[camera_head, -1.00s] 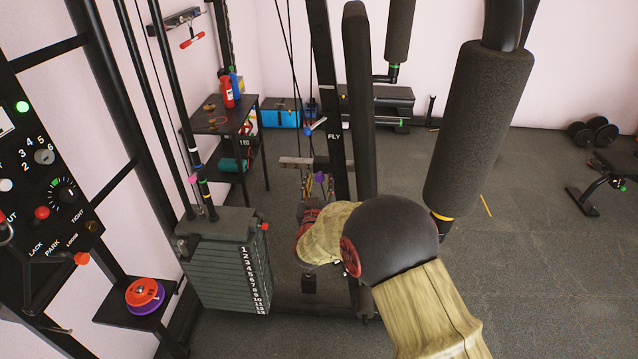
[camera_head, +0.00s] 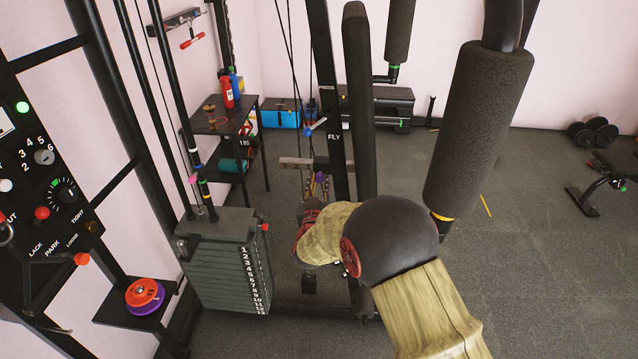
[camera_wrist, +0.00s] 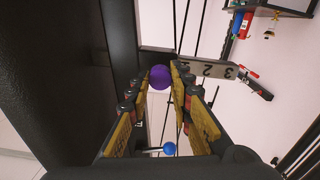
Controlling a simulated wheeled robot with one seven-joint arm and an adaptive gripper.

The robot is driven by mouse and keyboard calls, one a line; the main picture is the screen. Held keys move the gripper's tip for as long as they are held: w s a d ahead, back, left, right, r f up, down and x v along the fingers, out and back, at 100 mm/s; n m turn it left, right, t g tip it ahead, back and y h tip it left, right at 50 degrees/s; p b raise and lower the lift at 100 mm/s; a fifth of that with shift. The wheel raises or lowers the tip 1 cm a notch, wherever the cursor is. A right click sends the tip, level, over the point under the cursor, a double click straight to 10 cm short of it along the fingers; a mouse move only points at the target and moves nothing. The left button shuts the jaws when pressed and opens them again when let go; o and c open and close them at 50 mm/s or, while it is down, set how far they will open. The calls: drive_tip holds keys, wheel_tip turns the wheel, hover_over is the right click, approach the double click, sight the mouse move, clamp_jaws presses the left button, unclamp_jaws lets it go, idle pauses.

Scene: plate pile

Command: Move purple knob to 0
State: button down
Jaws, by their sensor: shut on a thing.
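The purple knob (camera_wrist: 160,77) is a round ball between the tips of my gripper (camera_wrist: 161,84) in the wrist view. The yellow-padded fingers are shut on it from both sides. A grey plate (camera_wrist: 212,68) with the numbers 2 and 3 runs right from beside the knob in the wrist view. Its 0 mark cannot be made out. In the head view the plate (camera_head: 296,162) shows as a short bar.
A blue ball-ended lever (camera_wrist: 169,148) shows below the fingers in the wrist view. A weight stack (camera_head: 222,265) stands left of my arm. A padded roller (camera_head: 477,130) hangs at the right. A control panel (camera_head: 40,190) is at the far left.

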drive_tip(key=w, duration=0.2)
drive_tip(key=shift+w+f+b, duration=0.1)
drive_tip(key=shift+w+b, duration=0.2)
drive_tip(key=shift+b, duration=0.1)
drive_tip(key=c, duration=1.6)
unclamp_jaws()
drive_tip(key=shift+o, duration=0.2)
drive_tip(key=s, duration=1.2)
drive_tip(key=shift+a, duration=0.2)
